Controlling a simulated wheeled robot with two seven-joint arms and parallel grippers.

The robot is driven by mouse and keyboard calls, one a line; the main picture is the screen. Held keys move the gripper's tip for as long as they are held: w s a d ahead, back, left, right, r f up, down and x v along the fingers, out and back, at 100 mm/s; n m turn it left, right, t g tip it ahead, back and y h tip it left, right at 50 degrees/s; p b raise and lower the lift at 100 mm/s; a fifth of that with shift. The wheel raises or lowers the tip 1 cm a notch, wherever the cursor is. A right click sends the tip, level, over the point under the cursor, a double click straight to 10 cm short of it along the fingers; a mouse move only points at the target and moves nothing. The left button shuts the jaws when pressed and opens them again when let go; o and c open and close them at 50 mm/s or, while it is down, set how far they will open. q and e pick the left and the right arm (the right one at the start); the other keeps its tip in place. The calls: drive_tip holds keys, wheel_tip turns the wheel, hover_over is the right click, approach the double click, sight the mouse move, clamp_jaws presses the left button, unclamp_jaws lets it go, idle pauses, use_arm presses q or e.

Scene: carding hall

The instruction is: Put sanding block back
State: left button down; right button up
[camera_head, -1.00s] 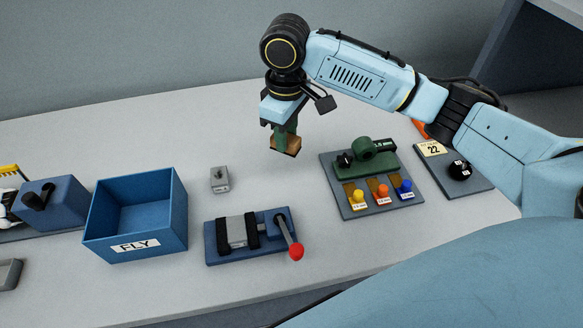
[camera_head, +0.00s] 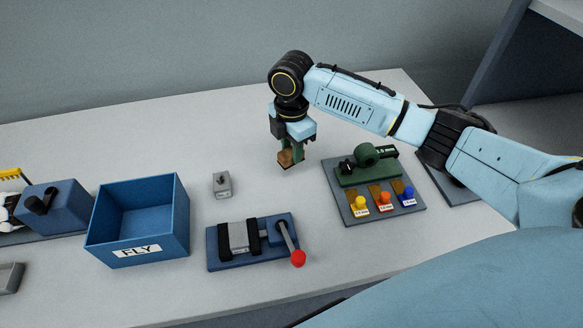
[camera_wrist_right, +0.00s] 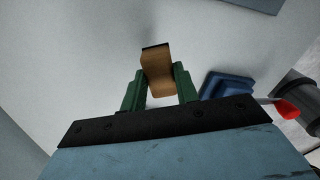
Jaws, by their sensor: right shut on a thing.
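The sanding block is a small brown block (camera_head: 286,158) with a dark edge. My right gripper (camera_head: 291,152) is shut on it, pointing down over the middle of the table. In the right wrist view the block (camera_wrist_right: 157,72) sits between the two green fingers (camera_wrist_right: 160,88), pale table beyond it. I cannot tell whether the block touches the table. My left gripper is not in view.
A blue bin labelled FLY (camera_head: 182,215) stands left. A blue clamp fixture (camera_head: 222,262) with a red-knobbed lever is in front. A small grey block (camera_head: 222,184) lies between. A grey board (camera_head: 410,207) with a green tool and coloured knobs is right. Table behind the gripper is clear.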

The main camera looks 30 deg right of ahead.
wheel_tip(320, 180, down, 6)
drive_tip(key=shift+f, duration=0.15)
idle(0.3)
drive_tip(key=shift+f, duration=0.15)
drive_tip(key=o, duration=0.9)
drive_tip(key=shift+o, duration=0.2)
wheel_tip(320, 180, up, 12)
drive_tip(key=shift+r+p, duration=0.2)
drive_tip(key=shift+p, duration=0.2)
